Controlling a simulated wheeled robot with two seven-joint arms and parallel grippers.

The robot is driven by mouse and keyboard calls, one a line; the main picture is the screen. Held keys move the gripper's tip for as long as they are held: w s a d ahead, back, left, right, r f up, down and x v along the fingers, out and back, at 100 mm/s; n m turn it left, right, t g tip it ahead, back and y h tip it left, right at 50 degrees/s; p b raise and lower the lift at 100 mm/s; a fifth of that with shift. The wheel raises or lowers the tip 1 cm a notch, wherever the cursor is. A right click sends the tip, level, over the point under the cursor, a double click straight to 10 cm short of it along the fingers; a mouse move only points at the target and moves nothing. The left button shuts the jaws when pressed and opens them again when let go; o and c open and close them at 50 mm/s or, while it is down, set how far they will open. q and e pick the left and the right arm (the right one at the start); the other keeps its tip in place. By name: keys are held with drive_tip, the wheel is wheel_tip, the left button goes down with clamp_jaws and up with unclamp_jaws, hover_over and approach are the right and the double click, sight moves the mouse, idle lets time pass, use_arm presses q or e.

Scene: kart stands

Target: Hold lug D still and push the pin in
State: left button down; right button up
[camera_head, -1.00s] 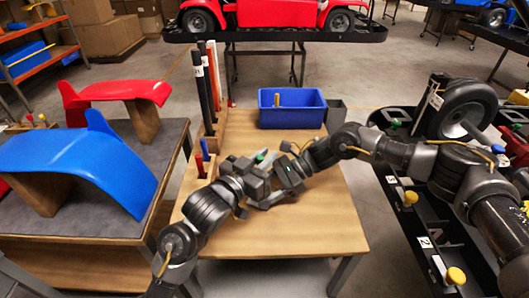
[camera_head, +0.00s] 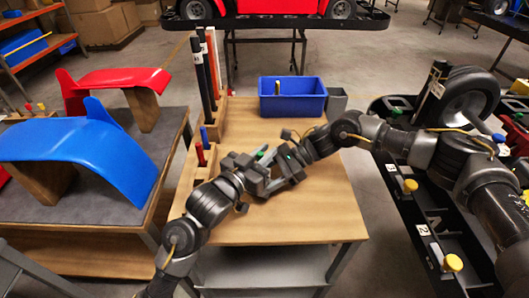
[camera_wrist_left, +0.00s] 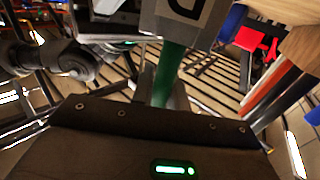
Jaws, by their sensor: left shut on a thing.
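A grey block with a white label marked D, lug D (camera_wrist_left: 188,14), is at the top of the left wrist view, partly cut off. A green pin (camera_wrist_left: 168,75) runs from its underside down to my left gripper (camera_wrist_left: 165,98), which is shut on it. In the head view, my left gripper (camera_head: 252,175) and my right gripper (camera_head: 278,170) meet over the wooden table. A small bit of green (camera_head: 262,152) shows between them. The lug is mostly hidden there. How deep the pin sits, and whether the right jaws are closed, cannot be told.
The wooden table (camera_head: 300,215) is clear in front of the grippers. A blue bin (camera_head: 292,100) stands at its back, and a rack with dark tubes (camera_head: 205,75) on its left. A black kart tray (camera_head: 430,215) is on the right, blue and red panels on the left.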

use_arm(q)
drive_tip(key=c, duration=1.3)
unclamp_jaws()
drive_tip(key=v, duration=1.2)
use_arm(e)
drive_tip(key=o, duration=1)
drive_tip(key=v, duration=1.2)
